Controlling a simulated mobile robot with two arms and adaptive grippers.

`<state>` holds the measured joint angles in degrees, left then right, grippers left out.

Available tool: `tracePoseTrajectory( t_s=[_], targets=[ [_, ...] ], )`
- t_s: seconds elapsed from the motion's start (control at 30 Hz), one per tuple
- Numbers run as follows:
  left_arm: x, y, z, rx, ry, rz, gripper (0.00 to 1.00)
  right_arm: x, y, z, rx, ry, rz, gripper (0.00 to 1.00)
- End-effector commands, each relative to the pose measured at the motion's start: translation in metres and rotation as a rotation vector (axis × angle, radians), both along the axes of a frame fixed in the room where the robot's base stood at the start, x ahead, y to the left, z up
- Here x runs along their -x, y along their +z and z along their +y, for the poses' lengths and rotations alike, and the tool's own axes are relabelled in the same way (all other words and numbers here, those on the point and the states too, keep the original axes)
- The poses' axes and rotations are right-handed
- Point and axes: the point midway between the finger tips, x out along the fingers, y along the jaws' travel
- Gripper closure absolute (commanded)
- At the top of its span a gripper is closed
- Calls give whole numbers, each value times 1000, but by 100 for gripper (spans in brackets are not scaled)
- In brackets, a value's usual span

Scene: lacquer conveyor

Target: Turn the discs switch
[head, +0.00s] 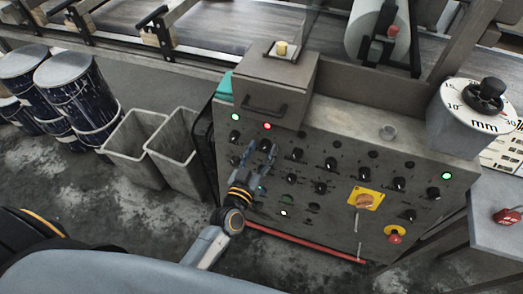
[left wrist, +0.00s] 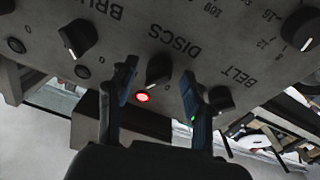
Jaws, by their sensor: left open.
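The control panel (head: 330,160) is a grey cabinet front with several black knobs. In the left wrist view the discs switch (left wrist: 158,71) is a black knob with a pale pointer line, beside the upside-down word DISCS. A lit red lamp (left wrist: 142,97) is close to it. My left gripper (left wrist: 157,74) is open, with one finger on each side of the discs switch; I cannot tell whether they touch it. In the head view my left gripper (head: 259,156) is in front of the panel's left part, near the discs switch (head: 265,145). My right gripper is not in view.
Neighbouring knobs, including the BELT knob (left wrist: 221,98) and another knob (left wrist: 78,38), flank the fingers. A yellow-backed switch (head: 365,199) and red stop button (head: 394,235) are at the lower right. Grey bins (head: 135,145) and dark drums (head: 75,88) stand left.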

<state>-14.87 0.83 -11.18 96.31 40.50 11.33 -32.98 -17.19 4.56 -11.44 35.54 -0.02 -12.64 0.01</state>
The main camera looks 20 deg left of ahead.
Motion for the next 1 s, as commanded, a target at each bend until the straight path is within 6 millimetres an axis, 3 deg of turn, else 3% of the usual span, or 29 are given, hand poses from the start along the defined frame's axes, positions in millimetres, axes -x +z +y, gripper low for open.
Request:
tracePoseTrajectory(
  t_s=[0.07,0.3,0.33,0.67,1.0],
  targets=[
    [0,0,0,0,0,0,49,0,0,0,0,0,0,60],
    [0,0,0,0,0,-1,98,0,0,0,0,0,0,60],
    [0,0,0,0,0,-1,100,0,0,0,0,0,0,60],
    [0,1,0,42,8,1,100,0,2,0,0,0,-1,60],
    [0,2,-2,268,49,9,100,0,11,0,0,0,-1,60]
  ],
)
